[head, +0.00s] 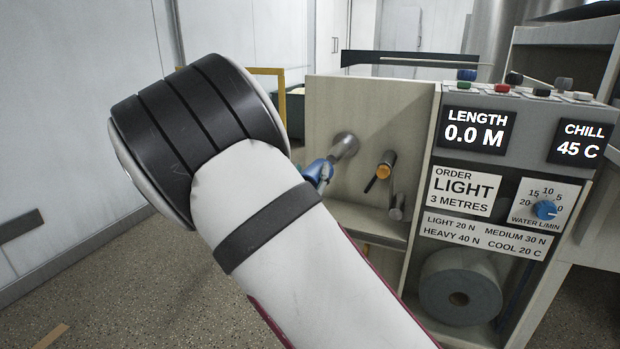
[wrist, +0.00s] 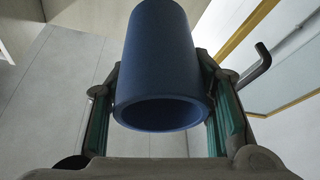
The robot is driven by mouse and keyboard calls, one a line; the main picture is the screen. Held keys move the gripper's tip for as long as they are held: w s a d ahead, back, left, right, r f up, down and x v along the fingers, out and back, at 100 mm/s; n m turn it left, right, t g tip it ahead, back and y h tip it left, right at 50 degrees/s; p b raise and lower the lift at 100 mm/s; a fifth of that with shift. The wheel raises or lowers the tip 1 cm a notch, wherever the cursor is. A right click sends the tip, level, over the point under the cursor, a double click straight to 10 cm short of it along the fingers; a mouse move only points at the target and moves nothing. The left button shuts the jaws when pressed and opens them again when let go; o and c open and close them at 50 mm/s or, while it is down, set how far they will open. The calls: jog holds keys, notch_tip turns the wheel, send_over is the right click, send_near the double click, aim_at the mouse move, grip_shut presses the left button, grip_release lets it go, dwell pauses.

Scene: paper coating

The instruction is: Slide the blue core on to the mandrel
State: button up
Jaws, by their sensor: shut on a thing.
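The blue core (head: 318,172) shows in the head view just past my arm, partly hidden by it. In the wrist view the blue core (wrist: 160,60) is a hollow tube with its open end towards the camera. My gripper (wrist: 155,75) is shut on it, with a green-padded finger on each side. The metal mandrel (head: 346,146) sticks out of the pale panel, just up and right of the core in the head view. Whether the core touches or is around the mandrel's tip cannot be told. The mandrel is not visible in the wrist view.
An orange-ended peg (head: 384,172) and a lower grey peg (head: 397,207) stick out right of the mandrel. The control console (head: 500,130) stands further right, with a large paper roll (head: 430,292) below it. A yellow frame (head: 283,95) stands behind my arm.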

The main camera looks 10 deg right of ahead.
aim_at(333, 152)
jog(key=shift+w+d+b, duration=0.25)
jog(key=shift+w+d, duration=0.55)
jog(key=shift+w, duration=0.25)
jog(key=shift+w+d+b, duration=0.2)
jog(key=shift+w+d, duration=0.55)
jog(key=shift+w, duration=0.3)
jog(key=shift+b, duration=0.55)
dwell(0.3)
jog(key=shift+w+d+b, duration=0.35)
jog(key=shift+w+d, duration=0.7)
jog(key=shift+w, duration=0.4)
jog(key=shift+w+d+b, duration=0.35)
jog(key=shift+w+d, duration=0.7)
jog(key=shift+w, duration=0.4)
jog(key=shift+w+d+b, duration=0.35)
jog(key=shift+w+d, duration=0.7)
jog(key=shift+w, duration=0.4)
dwell(0.7)
